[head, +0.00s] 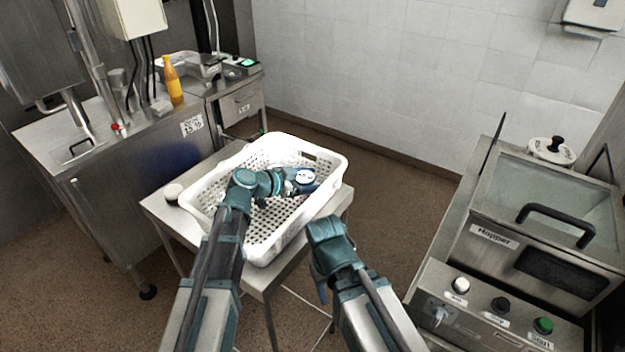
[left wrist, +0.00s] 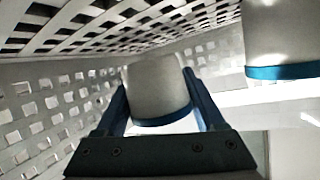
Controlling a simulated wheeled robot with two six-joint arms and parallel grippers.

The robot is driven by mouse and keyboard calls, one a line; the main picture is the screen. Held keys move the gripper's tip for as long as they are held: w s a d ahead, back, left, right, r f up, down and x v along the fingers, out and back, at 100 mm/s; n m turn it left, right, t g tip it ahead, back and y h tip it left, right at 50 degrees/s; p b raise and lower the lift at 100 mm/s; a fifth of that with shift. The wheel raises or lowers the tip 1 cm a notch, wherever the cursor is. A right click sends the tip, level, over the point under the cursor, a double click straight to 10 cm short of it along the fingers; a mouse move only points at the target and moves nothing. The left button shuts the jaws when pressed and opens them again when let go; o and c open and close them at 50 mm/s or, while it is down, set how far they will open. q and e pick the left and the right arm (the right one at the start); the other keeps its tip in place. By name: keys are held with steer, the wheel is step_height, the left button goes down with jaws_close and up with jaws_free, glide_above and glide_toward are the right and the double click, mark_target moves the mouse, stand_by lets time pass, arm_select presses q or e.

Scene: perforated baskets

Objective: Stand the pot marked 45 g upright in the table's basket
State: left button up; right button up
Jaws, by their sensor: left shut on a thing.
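The white perforated basket (head: 262,243) stands on the small metal table (head: 155,207). My left gripper (head: 301,183) reaches over the right part of the basket. It is shut on a pale pot (left wrist: 157,85) with a blue band, which sits between the two fingers in the left wrist view. A second pale pot with a blue band (left wrist: 284,38) shows at the upper right there, apart from the held one. No 45 g mark is readable on either pot. My right gripper (head: 320,291) is beside the table, mostly hidden by its own arm.
A steel counter with an orange bottle (head: 172,80) is at the left. A hopper machine (head: 535,235) with knobs is at the right. Brown floor lies between.

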arm_select(q)
steer(key=o, duration=1.1)
steer(key=shift+r+p, duration=0.25)
steer(key=shift+p, duration=0.1)
steer(key=shift+r+p, duration=0.45)
steer(key=shift+p, duration=0.05)
steer(key=p+v, duration=0.4)
steer(key=v, duration=0.7)
steer(key=shift+s+a, duration=0.2)
steer(key=shift+a, duration=0.15)
